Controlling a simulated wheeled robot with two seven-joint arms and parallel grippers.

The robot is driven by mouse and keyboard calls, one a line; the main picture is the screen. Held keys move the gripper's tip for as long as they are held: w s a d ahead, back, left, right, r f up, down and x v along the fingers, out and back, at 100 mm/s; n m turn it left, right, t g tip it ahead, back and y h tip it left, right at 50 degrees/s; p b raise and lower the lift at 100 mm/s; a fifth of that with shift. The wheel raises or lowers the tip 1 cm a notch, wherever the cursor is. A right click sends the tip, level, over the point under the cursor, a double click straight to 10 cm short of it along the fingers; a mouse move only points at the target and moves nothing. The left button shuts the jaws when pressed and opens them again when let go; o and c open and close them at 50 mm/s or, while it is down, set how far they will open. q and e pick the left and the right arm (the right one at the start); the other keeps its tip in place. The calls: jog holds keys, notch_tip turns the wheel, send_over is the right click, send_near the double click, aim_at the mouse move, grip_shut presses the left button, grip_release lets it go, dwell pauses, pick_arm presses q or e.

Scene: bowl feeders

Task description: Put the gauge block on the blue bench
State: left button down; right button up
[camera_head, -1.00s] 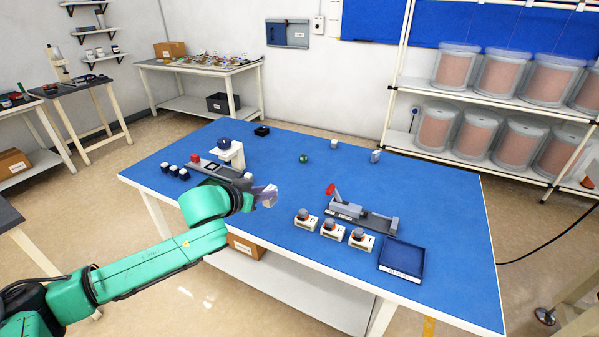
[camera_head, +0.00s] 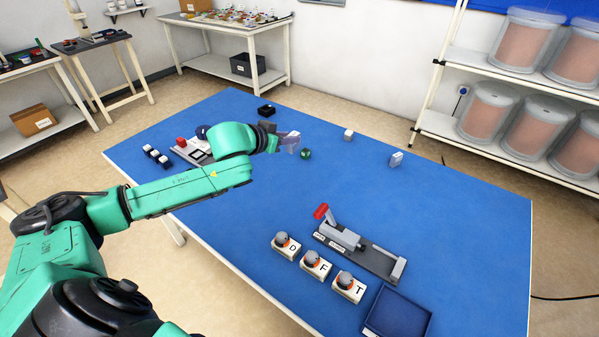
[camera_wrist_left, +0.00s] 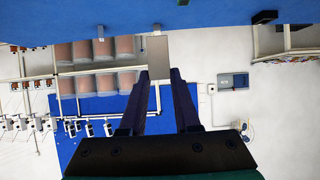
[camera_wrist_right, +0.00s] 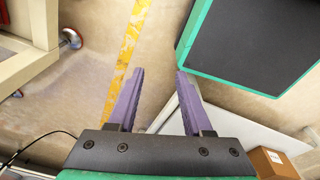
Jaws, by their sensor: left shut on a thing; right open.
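The gauge block appears as a plain grey block (camera_wrist_left: 157,58) between the fingertips in the left wrist view. In the head view it is a small pale block (camera_head: 292,148) at the end of my left arm. My left gripper (camera_head: 287,138) is shut on it and holds it over the far part of the blue bench (camera_head: 250,215). I cannot tell how high it is above the surface. My right gripper (camera_wrist_right: 158,80) is open and empty over the floor in the right wrist view, and it does not show in the head view.
A green ball (camera_head: 306,154) is close to the held block in the picture. A white cube (camera_head: 348,134) and a pale block (camera_head: 396,159) stand farther right. A clamp fixture (camera_head: 358,245), several labelled knob blocks (camera_head: 315,265) and a dark blue tray (camera_head: 398,314) occupy the near right. The middle is clear.

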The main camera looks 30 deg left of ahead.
pick_arm(q)
jog(key=f, duration=0.5)
jog(key=f+b, duration=0.1)
jog(key=f, duration=0.5)
jog(key=s+f, duration=0.1)
jog(key=f, duration=0.5)
jog(key=shift+s, duration=0.1)
jog(key=shift+f, duration=0.4)
jog(key=c, duration=0.6)
grip_release()
jog(key=shift+c, duration=0.2)
pick_arm(e)
jog(key=s, duration=0.1)
jog(key=s+f, duration=0.1)
jog(key=shift+s+a+f, duration=0.2)
jog(key=shift+s+f, duration=0.1)
jog(key=shift+s, duration=0.05)
